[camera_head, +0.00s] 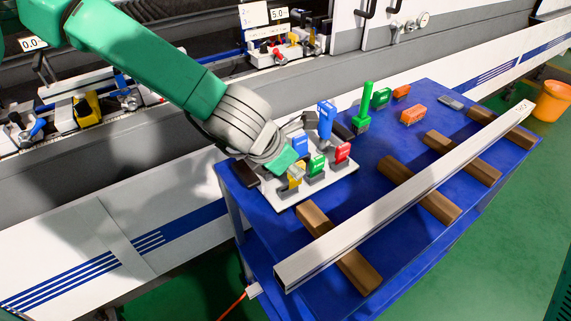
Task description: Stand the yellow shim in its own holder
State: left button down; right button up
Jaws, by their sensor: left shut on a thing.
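My left gripper (290,150) reaches in from the upper left, over the left part of a white holder board (334,181) on the blue table. It is shut, and its fingers and wrist hide most of what is between them. A yellow piece (295,177) shows just below the fingers, at the board's front left. I take it as the yellow shim at its holder, but cannot tell the two apart or how far the shim is in. My right gripper is not in view.
Blue (301,145), green (317,165) and red (343,152) blocks stand close by on the board. A tall blue piece (326,117) and a tall green piece (367,97) rise behind. A long aluminium profile (400,195) lies across wooden blocks at the front right.

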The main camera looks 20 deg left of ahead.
pick_arm(q)
jog(key=shift+d, duration=0.15)
jog(key=shift+a+f, duration=0.3)
jog(key=shift+a, duration=0.6)
jog(key=shift+a+f+b, duration=0.25)
jog(key=shift+a+b, duration=0.05)
jog(key=shift+b, duration=0.05)
jog(key=shift+d+f, duration=0.1)
jog(key=shift+d, duration=0.35)
jog(key=shift+d+r, duration=0.2)
jog(key=shift+d, duration=0.2)
jog(key=shift+w+a+r+p, duration=0.1)
jog(key=shift+a+r+p, duration=0.1)
jog(key=shift+r+p, duration=0.15)
jog(key=shift+a, duration=0.15)
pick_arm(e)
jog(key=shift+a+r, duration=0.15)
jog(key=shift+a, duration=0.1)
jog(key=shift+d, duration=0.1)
